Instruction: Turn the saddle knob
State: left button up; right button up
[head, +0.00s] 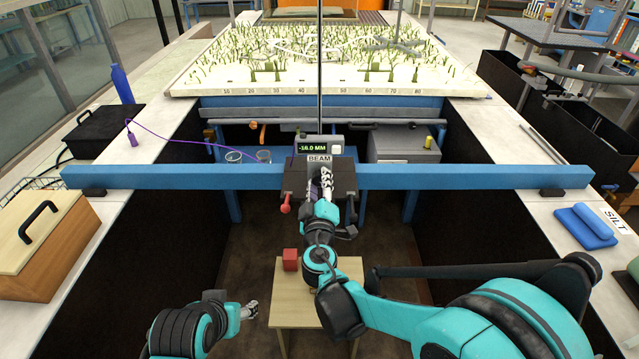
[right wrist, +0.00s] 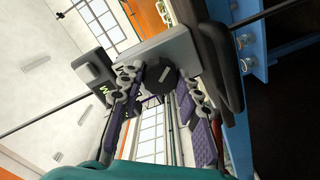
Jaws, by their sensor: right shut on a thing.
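The saddle (head: 293,178) is a dark block on the blue beam (head: 430,177), under a "BEAM" label and a display reading -16.0 MM. My right gripper (head: 326,180) is at the saddle's front and hides the knob in the head view. In the right wrist view, the dark round saddle knob (right wrist: 158,80) lies between the purple-padded fingers of my right gripper (right wrist: 160,105), which is shut on it. My left gripper (head: 250,310) hangs low at the left of a small wooden table, apart from the saddle; its finger opening is too small to tell.
A red lever (head: 285,208) hangs at the saddle's left. A thin vertical rod (head: 320,70) rises from the saddle. A planted white bed (head: 300,88) lies beyond. Pale ledges flank the channel.

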jog(key=n, duration=0.4)
jog(key=shift+n, duration=1.9)
jog(key=o, duration=1.2)
jog(key=shift+c, duration=0.2)
jog(key=s, duration=1.2)
